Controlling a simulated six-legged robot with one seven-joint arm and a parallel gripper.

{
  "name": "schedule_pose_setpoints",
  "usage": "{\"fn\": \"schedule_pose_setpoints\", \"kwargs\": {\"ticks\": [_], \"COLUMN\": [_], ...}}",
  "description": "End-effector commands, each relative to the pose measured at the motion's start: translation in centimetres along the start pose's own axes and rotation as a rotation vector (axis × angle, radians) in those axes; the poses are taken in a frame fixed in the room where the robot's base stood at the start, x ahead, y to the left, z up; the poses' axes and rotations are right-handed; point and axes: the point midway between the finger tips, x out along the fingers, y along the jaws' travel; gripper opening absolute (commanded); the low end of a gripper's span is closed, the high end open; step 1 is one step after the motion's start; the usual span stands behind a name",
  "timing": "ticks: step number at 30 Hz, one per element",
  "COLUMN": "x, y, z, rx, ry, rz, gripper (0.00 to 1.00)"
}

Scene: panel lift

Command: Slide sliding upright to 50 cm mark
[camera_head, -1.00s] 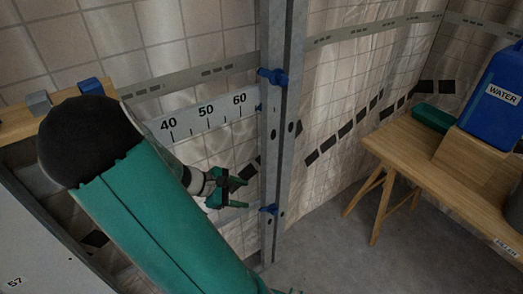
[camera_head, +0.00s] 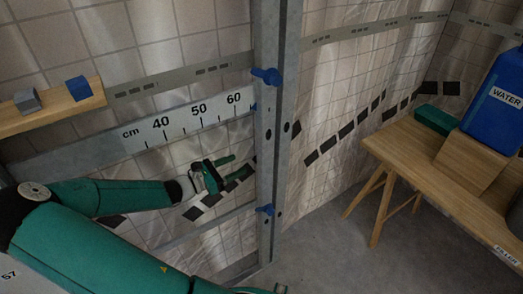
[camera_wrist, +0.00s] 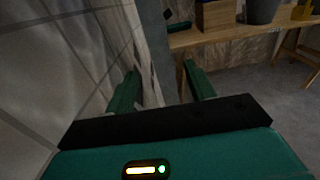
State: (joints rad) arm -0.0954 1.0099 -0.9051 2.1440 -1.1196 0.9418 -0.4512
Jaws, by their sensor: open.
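The sliding upright (camera_head: 268,150) is a tall grey metal post in the head view, standing just right of the 60 label. It carries blue knobs, an upper one (camera_head: 266,76) and a lower one (camera_head: 266,209). The white cm scale (camera_head: 180,127) on the rail shows 40, 50 and 60. My gripper (camera_head: 232,168) is open and empty, left of the upright and below the scale, apart from the post. In the wrist view, its two green fingers (camera_wrist: 163,90) are spread, with the grey upright (camera_wrist: 156,45) beyond them.
A wooden shelf (camera_head: 50,112) with a grey block and a blue block is at the left. A wooden table (camera_head: 440,170) at the right bears a blue water container (camera_head: 497,100), a box and a green case. Tiled wall lies behind the rails. Floor between upright and table is clear.

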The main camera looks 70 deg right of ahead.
Motion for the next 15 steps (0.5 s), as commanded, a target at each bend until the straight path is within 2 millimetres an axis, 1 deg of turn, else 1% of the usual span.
{"fn": "schedule_pose_setpoints", "kwargs": {"ticks": [5, 8, 15], "x": [1.6, 3.4, 8.1], "y": [-0.1, -0.3, -0.3], "z": [0.0, 0.1, 0.0], "rx": [-0.003, -0.003, -0.002], "ry": [-0.005, -0.005, -0.004], "rz": [-0.007, -0.012, -0.012], "gripper": [0.55, 0.55, 0.55]}}
